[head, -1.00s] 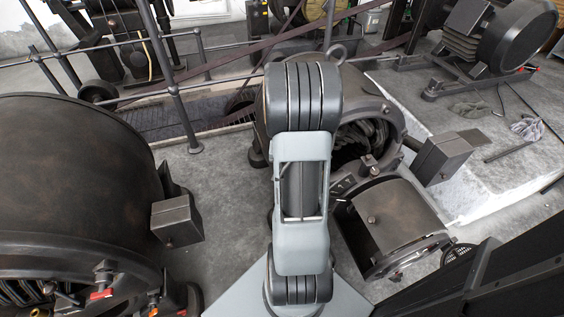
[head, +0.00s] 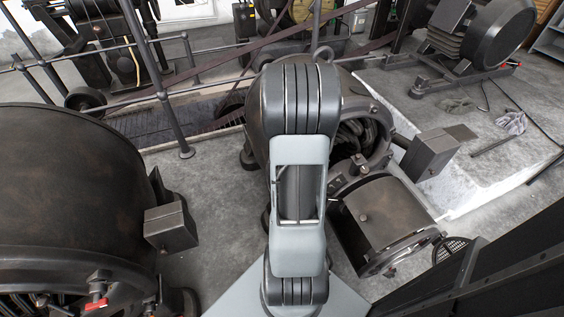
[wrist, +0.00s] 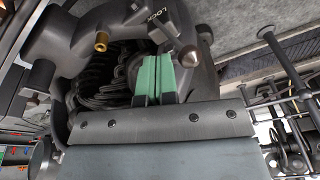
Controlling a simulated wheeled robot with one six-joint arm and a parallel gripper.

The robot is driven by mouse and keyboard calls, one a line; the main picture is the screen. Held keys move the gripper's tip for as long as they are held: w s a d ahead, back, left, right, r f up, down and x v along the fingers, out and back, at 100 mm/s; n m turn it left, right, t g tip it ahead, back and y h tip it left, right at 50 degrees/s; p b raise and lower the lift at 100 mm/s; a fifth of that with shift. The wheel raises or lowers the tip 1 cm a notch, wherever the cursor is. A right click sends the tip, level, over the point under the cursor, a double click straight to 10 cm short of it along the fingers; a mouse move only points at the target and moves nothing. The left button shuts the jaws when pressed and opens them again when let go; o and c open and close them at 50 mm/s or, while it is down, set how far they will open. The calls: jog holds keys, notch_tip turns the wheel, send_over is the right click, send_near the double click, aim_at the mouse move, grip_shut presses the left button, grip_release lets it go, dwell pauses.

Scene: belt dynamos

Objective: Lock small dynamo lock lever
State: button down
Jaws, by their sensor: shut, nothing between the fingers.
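A dark dynamo (head: 258,88) with an open round end stands in the middle of the head view, partly hidden by my arm. In the wrist view its dark ring-shaped housing (wrist: 75,38) carries white LOCK lettering (wrist: 154,15) at the top. Dark coils show inside. A brass pin (wrist: 101,40) sticks out of the ring at the left. A dark bar-like part (wrist: 187,55) lies close to the fingertips; I cannot tell whether it is the lock lever or whether I touch it. My gripper (wrist: 158,58) has green fingers, shut and empty, in front of the opening. The head view hides it behind my arm.
A larger dynamo (head: 65,180) fills the left, with red-tipped levers (head: 97,304). A metal box (head: 170,227) juts from it. A hinged cover (head: 375,215) hangs near the middle dynamo. Railings (head: 160,90) stand behind. Another machine (head: 465,45) sits on the raised slab.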

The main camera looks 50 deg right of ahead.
jog(key=a+r+p, duration=0.2)
jog(key=a+r, duration=0.3)
jog(key=r, duration=0.5)
jog(key=shift+a+p, duration=0.2)
jog(key=shift+p, duration=0.2)
jog(key=s+a+r+n+t+p, duration=0.1)
jog(key=a+r+n+p, duration=0.4)
jog(key=a+r+p, duration=0.4)
jog(key=s+a+r+n+y+p, duration=0.1)
jog(key=a+r+n+p, duration=0.4)
jog(key=r, duration=1.5)
jog(key=s+a+p, duration=0.1)
jog(key=a+p, duration=0.3)
jog(key=a, duration=0.4)
jog(key=shift+s+a+t, duration=0.2)
jog(key=shift+a+t, duration=0.1)
jog(key=shift+t, duration=0.1)
